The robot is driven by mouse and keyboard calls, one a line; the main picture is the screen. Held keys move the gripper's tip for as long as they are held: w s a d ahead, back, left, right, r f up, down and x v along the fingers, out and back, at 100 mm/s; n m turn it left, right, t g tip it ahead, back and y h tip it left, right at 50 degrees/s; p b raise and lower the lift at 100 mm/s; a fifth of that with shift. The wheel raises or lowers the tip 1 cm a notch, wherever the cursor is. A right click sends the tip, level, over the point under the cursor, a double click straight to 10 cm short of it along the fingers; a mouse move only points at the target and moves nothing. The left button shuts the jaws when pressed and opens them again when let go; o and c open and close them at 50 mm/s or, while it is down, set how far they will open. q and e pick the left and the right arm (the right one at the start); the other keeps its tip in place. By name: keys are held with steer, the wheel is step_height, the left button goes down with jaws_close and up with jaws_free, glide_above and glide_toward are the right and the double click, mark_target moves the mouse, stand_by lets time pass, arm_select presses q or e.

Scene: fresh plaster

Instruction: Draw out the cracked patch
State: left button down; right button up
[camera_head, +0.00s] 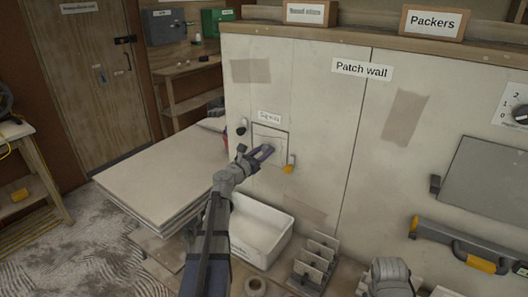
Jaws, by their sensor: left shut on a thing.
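The cracked patch (270,135) is a pale square panel in the upright wall, under a small label and left of the "Patch wall" sign. Thin dark lines outline it. My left gripper (263,152) is at the lower middle of the patch, shut on it, and hides part of its face. The patch appears to sit in its opening; I cannot tell if it stands out at all. My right gripper (390,277) is low at the front right, only partly in view, and its fingers cannot be made out.
A yellow-ended latch (289,164) sits right of the patch and a dark knob (241,127) upper left. Below is a white bin (258,226), beside a rack of upright plates (316,257). Stacked boards (160,170) lie left. A grey-yellow tool (462,245) is at right.

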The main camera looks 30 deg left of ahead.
arm_select(q)
steer(key=shift+r, duration=0.1)
steer(key=shift+s, duration=0.1)
stand_by(0.3)
steer(key=s, duration=0.8)
steer(key=shift+s+a, duration=0.35)
stand_by(0.8)
step_height(320, 180, up, 6)
steer(key=p, duration=0.6)
steer(key=shift+r, duration=0.15)
